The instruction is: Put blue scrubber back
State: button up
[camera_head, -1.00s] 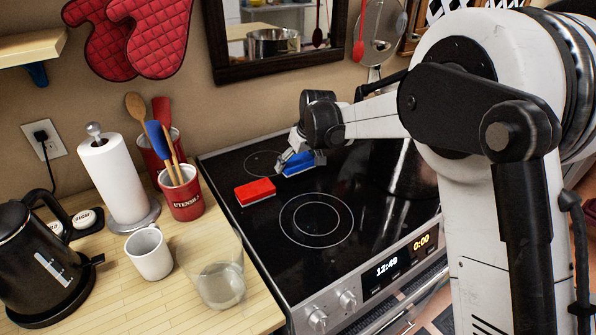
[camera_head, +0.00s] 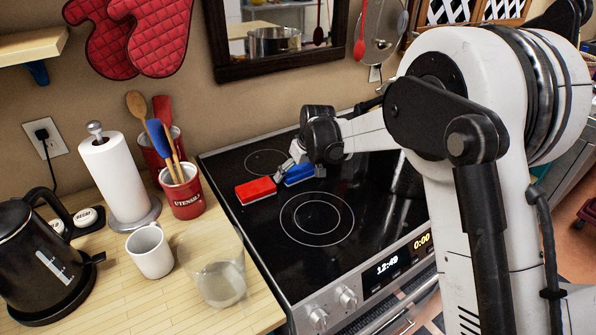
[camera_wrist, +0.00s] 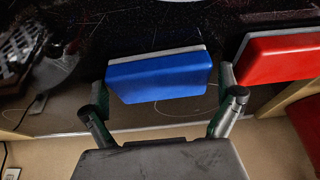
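The blue scrubber (camera_head: 299,175) is at the cooktop, just right of and slightly behind the red scrubber (camera_head: 256,190). In the wrist view the blue scrubber (camera_wrist: 160,77) fills the space between my two fingers, its pale edge at the top. My gripper (camera_head: 290,169) is around it, with a finger at each short end; in the wrist view my gripper (camera_wrist: 160,98) appears shut on it. I cannot tell whether the scrubber touches the glass. The red scrubber (camera_wrist: 280,56) lies close beside my right finger in the wrist view.
The black cooktop (camera_head: 330,240) is clear in front of the scrubbers. On the wooden counter (camera_head: 110,290) at left stand a kettle (camera_head: 35,260), paper towel roll (camera_head: 115,180), utensil crock (camera_head: 182,195), white mug (camera_head: 150,255) and clear glass (camera_head: 216,275).

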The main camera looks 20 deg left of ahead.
jog(key=v, duration=1.2)
jog(key=shift+r, duration=0.15)
jog(key=s+d+r+m+t, duration=0.1)
jog(key=s+d+r+m, duration=0.2)
jog(key=d, duration=0.5)
jog(key=s+d+r+h, duration=0.1)
jog(key=s+d+r, duration=0.3)
jog(key=s+d, duration=0.3)
jog(key=s+d+r+m+t, duration=0.1)
jog(key=s+d+r+m, duration=0.15)
jog(key=d, duration=0.75)
jog(key=s+d+f+m+t+h, duration=0.1)
jog(key=s+d+f+m, duration=0.1)
jog(key=s+d, duration=0.5)
jog(key=s+d+f+m+t+h, duration=0.1)
jog(key=s+d+f+m, duration=0.1)
jog(key=s+d, duration=0.6)
jog(key=s, duration=0.5)
jog(key=shift+d+f+h, duration=0.3)
jog(key=shift+f, duration=0.05)
